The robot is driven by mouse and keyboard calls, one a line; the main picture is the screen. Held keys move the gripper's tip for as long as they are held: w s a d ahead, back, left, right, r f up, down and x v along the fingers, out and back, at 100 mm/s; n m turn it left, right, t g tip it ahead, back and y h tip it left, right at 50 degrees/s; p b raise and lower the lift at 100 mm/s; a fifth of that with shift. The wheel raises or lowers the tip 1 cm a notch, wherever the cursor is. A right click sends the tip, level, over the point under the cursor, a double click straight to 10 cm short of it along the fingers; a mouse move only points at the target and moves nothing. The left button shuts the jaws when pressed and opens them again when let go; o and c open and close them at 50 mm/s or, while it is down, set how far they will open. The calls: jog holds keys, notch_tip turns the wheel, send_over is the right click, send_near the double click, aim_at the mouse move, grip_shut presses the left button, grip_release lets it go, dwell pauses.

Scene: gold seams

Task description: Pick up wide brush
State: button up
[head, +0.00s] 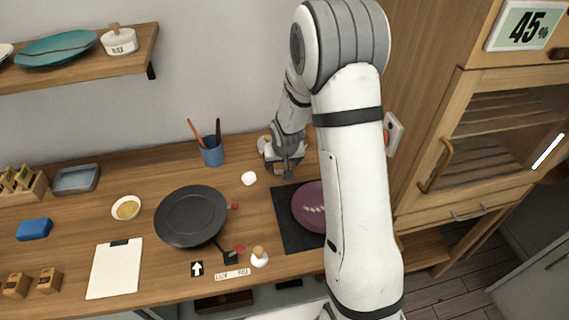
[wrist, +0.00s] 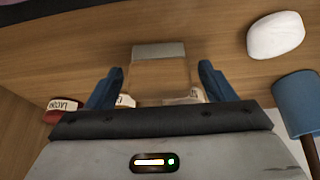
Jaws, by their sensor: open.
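In the wrist view, a flat wooden piece with a grey band across its far end, which looks like the wide brush (wrist: 160,76), lies between my two blue fingers. My gripper (wrist: 160,69) is open, with a finger on either side of it and a visible gap at each side. In the head view my gripper (head: 287,168) is low over the back of the counter, right of the blue cup. The brush cannot be made out there, as my arm covers that spot.
A blue cup (head: 212,152) with thin tools stands left of my gripper, and a white lump (head: 249,179) lies in front. A red jar (wrist: 64,110) shows in the wrist view. A purple plate (head: 311,205) rests on a dark mat (head: 289,232). A black plate (head: 190,215) is farther left.

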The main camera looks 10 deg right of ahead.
jog(key=shift+c, duration=0.2)
jog(key=c, duration=1)
notch_tip(320, 180, up, 10)
jog(key=shift+f+b, duration=0.1)
jog(key=shift+b, duration=0.4)
